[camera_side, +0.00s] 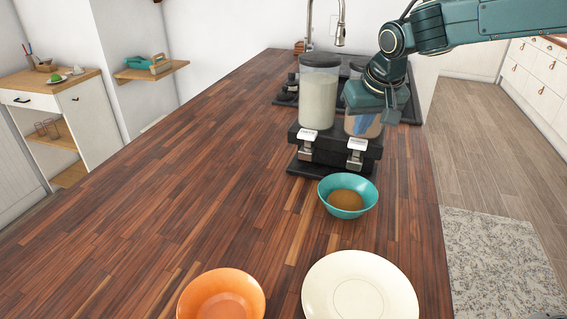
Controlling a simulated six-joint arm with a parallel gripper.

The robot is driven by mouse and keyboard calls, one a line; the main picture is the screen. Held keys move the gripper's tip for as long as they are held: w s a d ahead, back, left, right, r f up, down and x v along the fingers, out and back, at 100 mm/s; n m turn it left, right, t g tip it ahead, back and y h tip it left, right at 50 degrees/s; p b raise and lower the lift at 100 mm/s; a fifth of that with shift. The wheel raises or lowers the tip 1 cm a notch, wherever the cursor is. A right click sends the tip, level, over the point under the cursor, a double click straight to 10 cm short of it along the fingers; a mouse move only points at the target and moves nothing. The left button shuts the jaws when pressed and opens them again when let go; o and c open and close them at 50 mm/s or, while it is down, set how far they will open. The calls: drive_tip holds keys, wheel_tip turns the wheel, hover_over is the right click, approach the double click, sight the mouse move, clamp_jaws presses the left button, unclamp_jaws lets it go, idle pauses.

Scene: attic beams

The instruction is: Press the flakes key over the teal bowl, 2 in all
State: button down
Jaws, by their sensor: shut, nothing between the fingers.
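The teal bowl (326,194) stands upright on the wooden counter, in front of the dispenser's right side, with brown contents inside. The black dispenser (336,147) carries a left hopper (318,98) of pale contents and a right hopper (362,126) with brownish contents, mostly hidden behind my arm. A left silver key (306,136) and a right silver key (357,146) stick out at the front. No label shows which is the flakes key. My gripper (390,116) is shut and empty, pointing down by the right hopper, above and right of the right key.
An orange bowl (222,298) and a cream plate (360,293) sit at the counter's near end. A faucet (341,28) and dark items stand behind the dispenser. The counter (190,190) is clear on the left.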

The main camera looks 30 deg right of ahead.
drive_tip(key=shift+f, duration=1.35)
drive_tip(key=shift+r, duration=3.05)
drive_tip(key=shift+s, duration=0.1)
drive_tip(key=shift+s+d+r, duration=0.2)
drive_tip(key=shift+s, duration=0.05)
drive_tip(key=s+d+r+n, duration=0.1)
drive_tip(key=s+d+r, duration=0.15)
drive_tip(key=s, duration=0.55)
drive_tip(key=s+d+r, duration=0.1)
drive_tip(key=s+d, duration=0.3)
drive_tip(key=s, duration=0.4)
drive_tip(key=s+d+f+n+t+y, duration=0.1)
drive_tip(key=s+f, duration=0.3)
drive_tip(key=s, duration=1)
drive_tip(key=shift+s+n, duration=0.2)
drive_tip(key=shift+n, duration=0.3)
